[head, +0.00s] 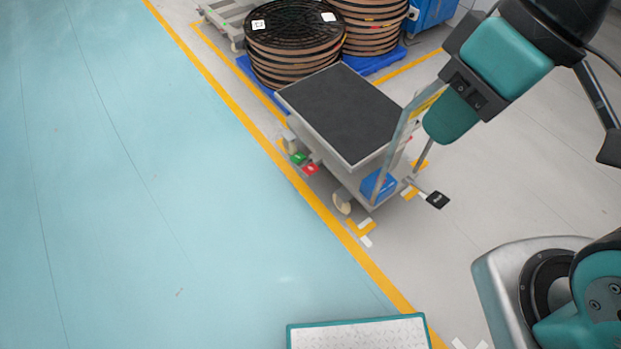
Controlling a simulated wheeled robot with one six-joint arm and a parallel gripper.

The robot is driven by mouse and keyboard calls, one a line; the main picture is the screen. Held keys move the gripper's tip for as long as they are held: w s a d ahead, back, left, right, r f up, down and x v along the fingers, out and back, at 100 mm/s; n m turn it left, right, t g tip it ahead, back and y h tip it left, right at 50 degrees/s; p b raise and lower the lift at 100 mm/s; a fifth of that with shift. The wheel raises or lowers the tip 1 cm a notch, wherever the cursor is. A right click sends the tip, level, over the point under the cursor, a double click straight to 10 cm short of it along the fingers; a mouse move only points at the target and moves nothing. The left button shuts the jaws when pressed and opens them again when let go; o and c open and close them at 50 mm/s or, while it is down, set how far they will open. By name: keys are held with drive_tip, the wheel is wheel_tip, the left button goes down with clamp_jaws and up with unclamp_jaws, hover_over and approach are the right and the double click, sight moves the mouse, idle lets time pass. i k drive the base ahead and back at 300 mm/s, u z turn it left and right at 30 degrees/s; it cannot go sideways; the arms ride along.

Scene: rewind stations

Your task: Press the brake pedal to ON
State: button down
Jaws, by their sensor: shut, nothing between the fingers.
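A grey cart (351,157) with a dark top stands in the middle right. A green pedal pad (298,158) and a red pedal pad (311,169) sit low at its left side, between the wheels. A black pedal (438,200) on a short rod sticks out low at its right, near the handle. The marks on all three are too small to read, so I cannot tell which is the brake pedal or its setting. My gripper (440,132), teal and black, is shut and empty at the upper right. In the picture it covers part of the cart handle (396,140).
Stacked black-topped reels (292,45) stand on blue pallets behind the cart. A blue cabinet (432,13) is at the back. A yellow floor line (245,115) runs past the cart's left side. The blue floor (150,200) on the left is clear.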

sight(308, 166)
drive_tip(key=k, duration=0.45)
drive_tip(key=z, duration=0.2)
drive_tip(key=i, duration=1.45)
drive_tip(key=u, duration=0.7)
